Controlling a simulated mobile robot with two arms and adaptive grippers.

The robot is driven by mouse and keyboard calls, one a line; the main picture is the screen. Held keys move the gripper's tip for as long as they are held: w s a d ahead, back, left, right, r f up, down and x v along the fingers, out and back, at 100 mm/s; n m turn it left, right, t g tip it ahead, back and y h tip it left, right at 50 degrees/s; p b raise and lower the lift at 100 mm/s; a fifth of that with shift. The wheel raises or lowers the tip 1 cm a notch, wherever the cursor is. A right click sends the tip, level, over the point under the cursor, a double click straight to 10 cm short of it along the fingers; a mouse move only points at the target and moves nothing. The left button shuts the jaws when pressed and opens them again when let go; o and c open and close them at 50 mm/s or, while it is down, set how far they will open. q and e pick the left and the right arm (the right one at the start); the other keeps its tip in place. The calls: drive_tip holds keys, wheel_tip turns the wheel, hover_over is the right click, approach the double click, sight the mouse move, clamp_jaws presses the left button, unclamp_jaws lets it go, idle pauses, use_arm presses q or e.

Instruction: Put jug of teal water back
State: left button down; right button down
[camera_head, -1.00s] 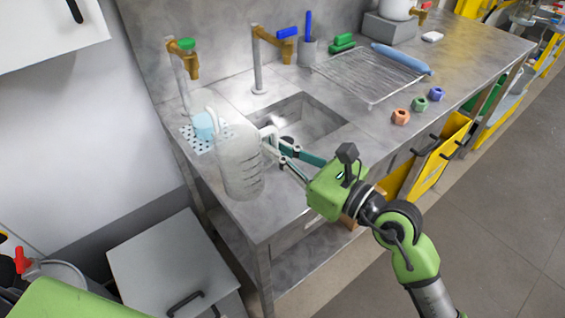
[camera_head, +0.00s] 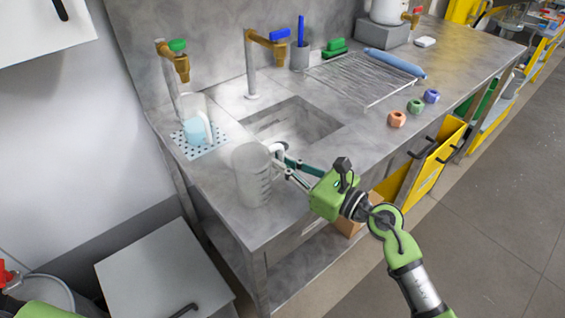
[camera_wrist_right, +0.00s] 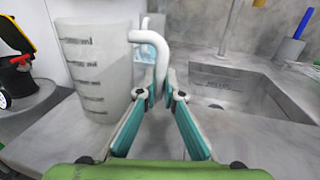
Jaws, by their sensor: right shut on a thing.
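A translucent pale jug (camera_head: 251,178) with dark graduation marks is over the counter's left front part, left of the sink; no teal shows in it. My right gripper (camera_head: 280,163) is shut on its white handle, as the right wrist view also shows (camera_wrist_right: 165,88). I cannot tell whether its base touches the counter. A second clear jug (camera_head: 208,128) with teal water (camera_head: 194,130) stands on a perforated drain plate (camera_head: 212,150) under the green-handled tap (camera_head: 178,55). It shows partly behind the held jug in the wrist view (camera_wrist_right: 147,55). My left gripper is out of view.
The sink (camera_head: 295,122) lies behind and right of the held jug, with a blue-handled tap (camera_head: 265,38) behind it. A wire rack (camera_head: 360,75) and several coloured nuts (camera_head: 397,119) are farther right. Bare counter lies in front of the sink.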

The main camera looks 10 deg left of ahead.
drive_tip(key=shift+f, duration=0.15)
drive_tip(key=c, duration=2.2)
unclamp_jaws()
drive_tip(key=shift+o, duration=0.2)
drive_tip(key=shift+d, duration=0.35)
drive_tip(key=b+v, duration=0.2)
drive_tip(key=v, duration=0.9)
drive_tip(key=shift+s, duration=0.25)
